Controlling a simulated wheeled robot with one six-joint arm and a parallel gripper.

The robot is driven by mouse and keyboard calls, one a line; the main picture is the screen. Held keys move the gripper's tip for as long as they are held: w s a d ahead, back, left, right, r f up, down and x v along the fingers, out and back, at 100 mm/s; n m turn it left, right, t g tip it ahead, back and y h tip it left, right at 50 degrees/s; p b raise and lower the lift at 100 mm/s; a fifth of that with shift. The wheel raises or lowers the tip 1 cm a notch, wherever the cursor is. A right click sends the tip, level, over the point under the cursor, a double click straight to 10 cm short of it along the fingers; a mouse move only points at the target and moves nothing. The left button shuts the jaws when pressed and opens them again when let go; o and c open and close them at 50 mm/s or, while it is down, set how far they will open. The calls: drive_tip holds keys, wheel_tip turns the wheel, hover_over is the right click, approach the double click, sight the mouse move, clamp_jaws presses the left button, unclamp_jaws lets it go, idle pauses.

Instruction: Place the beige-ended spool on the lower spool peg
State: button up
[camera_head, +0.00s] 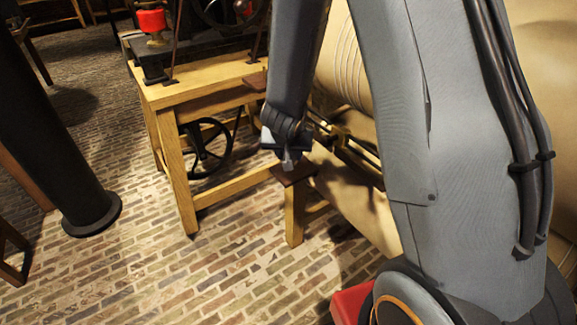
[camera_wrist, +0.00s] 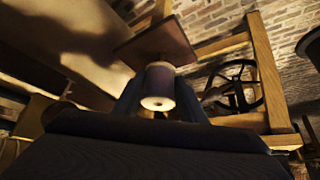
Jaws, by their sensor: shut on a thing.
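The spool (camera_wrist: 158,88), with a beige end and a dark purplish body, sits between the fingers of my gripper (camera_wrist: 160,100) in the wrist view. My gripper is shut on it. In the head view my gripper (camera_head: 288,160) hangs just above a small brown plate (camera_head: 294,175) on a short wooden post. The spool cannot be made out there. The brown plate (camera_wrist: 180,38) also shows beyond the spool in the wrist view. The lower peg is not clearly visible; whether the spool is around it or touches the plate, I cannot tell.
A wooden machine frame (camera_head: 185,190) with a black spoked wheel (camera_head: 205,148) stands left of my gripper. A higher brown plate (camera_head: 256,80) juts from its table. A large beige rounded body (camera_head: 345,60) lies behind my arm. Brick floor (camera_head: 200,270) is open in front.

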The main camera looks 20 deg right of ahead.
drive_tip(key=shift+f+b, duration=0.45)
drive_tip(key=shift+f, duration=1.2)
drive_tip(key=shift+f, duration=0.2)
drive_tip(key=o, duration=1)
drive_tip(key=shift+o, duration=0.2)
